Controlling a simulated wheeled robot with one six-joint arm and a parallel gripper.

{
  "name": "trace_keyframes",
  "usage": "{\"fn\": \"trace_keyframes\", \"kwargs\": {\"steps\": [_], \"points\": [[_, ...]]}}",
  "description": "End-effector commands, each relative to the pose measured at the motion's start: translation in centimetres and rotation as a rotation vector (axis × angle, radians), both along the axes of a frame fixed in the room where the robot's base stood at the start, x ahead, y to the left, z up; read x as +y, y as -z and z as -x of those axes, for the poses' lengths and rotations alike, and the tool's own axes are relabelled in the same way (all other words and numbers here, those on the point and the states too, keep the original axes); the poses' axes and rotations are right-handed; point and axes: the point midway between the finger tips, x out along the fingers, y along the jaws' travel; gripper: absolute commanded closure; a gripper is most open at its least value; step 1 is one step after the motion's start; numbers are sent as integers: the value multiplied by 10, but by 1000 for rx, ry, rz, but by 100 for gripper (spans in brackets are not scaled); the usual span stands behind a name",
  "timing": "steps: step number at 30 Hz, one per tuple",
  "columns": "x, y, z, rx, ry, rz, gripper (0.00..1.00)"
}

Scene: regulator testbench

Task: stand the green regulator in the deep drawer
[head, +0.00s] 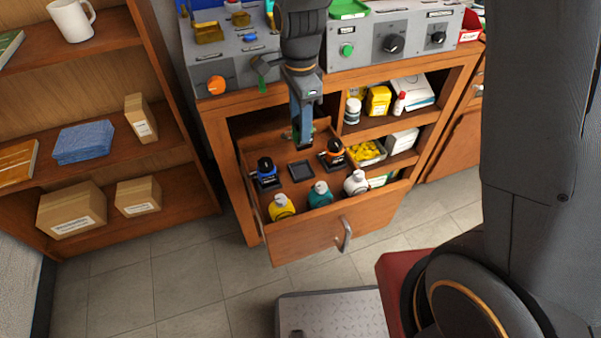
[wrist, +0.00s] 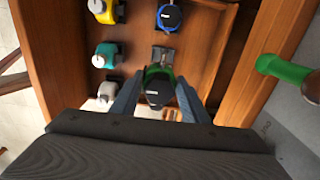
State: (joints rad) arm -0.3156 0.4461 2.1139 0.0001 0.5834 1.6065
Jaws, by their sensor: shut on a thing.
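My gripper (head: 302,138) points down over the open deep drawer (head: 305,239) in the head view. It is shut on the green regulator (wrist: 160,84), whose dark round cap and green ring show between the fingers in the wrist view. In the head view the regulator is mostly hidden by the gripper. An empty dark square holder (head: 300,170) lies on the drawer floor; in the wrist view it shows (wrist: 163,54) just beyond the regulator. I cannot tell the exact height of the regulator above the drawer floor.
A blue regulator (head: 266,170) and an orange one (head: 334,152) stand beside the empty holder. Yellow (head: 281,208), teal (head: 320,195) and white (head: 356,182) bottles line the drawer's front. The bench's control box (head: 393,38) stands above. Shelves (head: 95,160) are at left.

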Motion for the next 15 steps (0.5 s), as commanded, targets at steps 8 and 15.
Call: {"fn": "trace_keyframes", "kwargs": {"steps": [8,15], "points": [[0,30,-3,1,0,0,99],[0,67,-2,2,0,1,99]]}}
